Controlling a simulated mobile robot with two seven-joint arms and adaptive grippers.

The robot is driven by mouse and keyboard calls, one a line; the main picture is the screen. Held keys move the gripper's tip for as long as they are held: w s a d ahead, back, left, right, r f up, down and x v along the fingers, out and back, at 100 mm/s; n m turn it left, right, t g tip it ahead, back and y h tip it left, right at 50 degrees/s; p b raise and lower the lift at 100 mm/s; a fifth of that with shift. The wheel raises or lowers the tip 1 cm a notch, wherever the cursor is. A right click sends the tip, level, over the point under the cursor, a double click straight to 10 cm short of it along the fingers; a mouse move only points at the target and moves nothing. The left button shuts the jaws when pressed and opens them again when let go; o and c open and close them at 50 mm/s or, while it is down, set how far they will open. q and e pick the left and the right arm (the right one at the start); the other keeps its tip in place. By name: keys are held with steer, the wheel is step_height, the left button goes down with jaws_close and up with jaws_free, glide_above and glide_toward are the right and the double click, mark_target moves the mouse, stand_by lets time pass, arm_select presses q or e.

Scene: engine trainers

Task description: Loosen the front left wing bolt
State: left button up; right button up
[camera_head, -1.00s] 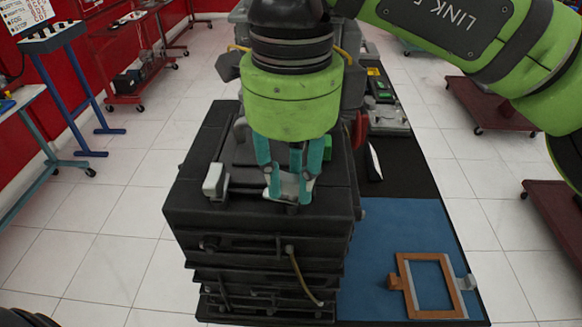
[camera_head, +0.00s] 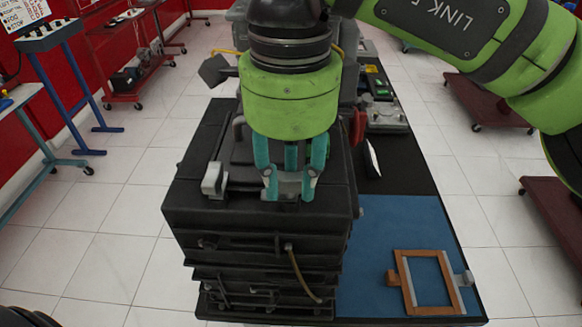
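My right gripper (camera_head: 290,190), with teal fingers and grey tips, points down over the front part of the top of the black engine block (camera_head: 260,222). Its fingertips are apart. A small grey piece (camera_head: 290,187) shows between them, and I cannot tell whether it is a wing bolt or part of the gripper. A pale grey fitting (camera_head: 214,180) stands on the block's top to the left of the gripper, apart from it. The gripper and its wrist hide part of the top behind them. My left gripper is not in view.
The block stands on a dark bench with a blue mat (camera_head: 400,225) at right. Small parts (camera_head: 385,117) lie farther back. Red carts and tiled floor surround the bench.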

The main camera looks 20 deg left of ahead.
mark_target(289, 178)
stand_by(0.3)
step_height(289, 178, up, 12)
stand_by(0.6)
